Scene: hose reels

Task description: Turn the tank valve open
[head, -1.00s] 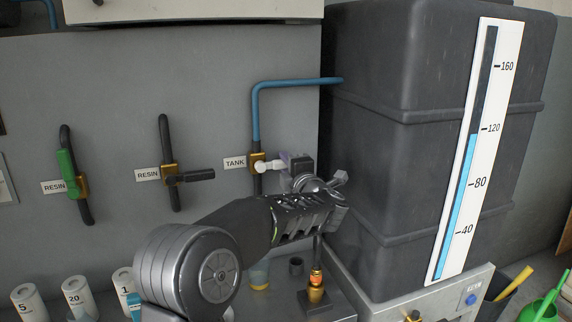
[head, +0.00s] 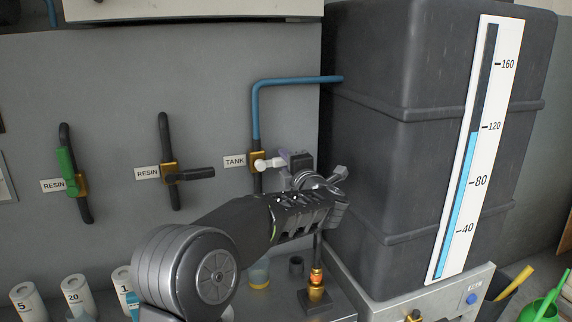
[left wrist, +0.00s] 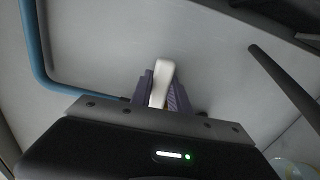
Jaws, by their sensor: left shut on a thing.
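The tank valve is a brass body (head: 257,160) on a pipe beside a "TANK" label (head: 234,161). Its white handle (head: 271,163) points right, crosswise to the vertical pipe. My left gripper (head: 286,160) is shut on the handle's outer part. In the left wrist view, the white handle (left wrist: 162,82) sits between the two purple finger pads (left wrist: 161,92). The gripper hides the handle's end in the head view. My right gripper is not in view.
Two resin valves are on the wall to the left, one with a green handle (head: 66,171) along its pipe, one with a dark handle (head: 196,174) crosswise. The large dark tank (head: 400,150) with a level gauge (head: 470,170) stands close right of my gripper.

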